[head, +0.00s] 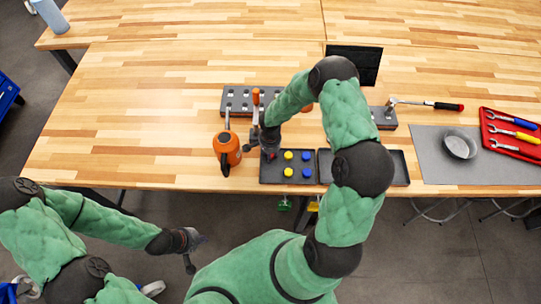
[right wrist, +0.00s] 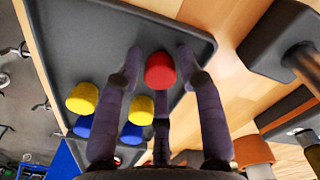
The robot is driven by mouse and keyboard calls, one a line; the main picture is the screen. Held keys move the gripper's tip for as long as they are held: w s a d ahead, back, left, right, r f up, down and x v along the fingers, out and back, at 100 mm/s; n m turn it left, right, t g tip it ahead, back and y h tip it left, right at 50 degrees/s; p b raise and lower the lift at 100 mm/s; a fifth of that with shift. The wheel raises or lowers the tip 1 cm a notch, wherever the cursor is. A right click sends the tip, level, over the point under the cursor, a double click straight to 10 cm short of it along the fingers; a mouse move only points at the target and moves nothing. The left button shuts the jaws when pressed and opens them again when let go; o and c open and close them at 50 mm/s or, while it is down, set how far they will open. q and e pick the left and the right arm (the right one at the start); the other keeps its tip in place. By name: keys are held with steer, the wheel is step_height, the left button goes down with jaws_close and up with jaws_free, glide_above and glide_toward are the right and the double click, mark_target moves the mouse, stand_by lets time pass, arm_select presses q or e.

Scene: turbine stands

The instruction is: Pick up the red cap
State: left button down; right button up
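The red cap (right wrist: 160,70) lies on the dark tray (right wrist: 185,30) in the right wrist view. In the head view only a small bit of the red cap (head: 271,156) shows, at the tray's (head: 306,181) upper left, below my right gripper (head: 267,143). In the right wrist view the fingers of my right gripper (right wrist: 160,58) are apart, with the cap between their tips. A thin gap shows on the left side of the cap. My left gripper (head: 195,252) is open and empty, low in front of the table.
Yellow caps (head: 288,155) and blue caps (head: 307,173) share the tray. A dark rack (head: 238,98) with holes is behind.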

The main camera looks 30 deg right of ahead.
steer(key=c, duration=0.6)
steer(key=shift+r, duration=0.1)
steer(key=shift+r, duration=0.45)
step_height(320, 180, up, 2)
steer(key=shift+r+b, duration=0.2)
steer(key=shift+b, duration=0.2)
steer(key=shift+s+d+r+b, duration=0.2)
steer(key=shift+s+d+r, duration=0.35)
steer(key=shift+s+r, duration=1.4)
steer(key=shift+s+d+r+b, duration=0.4)
steer(key=shift+s+r, duration=0.8)
steer(key=shift+s, duration=1.4)
steer(key=shift+s+d+r+b, duration=0.1)
steer(key=shift+s+d+r, duration=0.55)
steer(key=shift+s+r, duration=1.3)
steer(key=shift+s+f, duration=0.35)
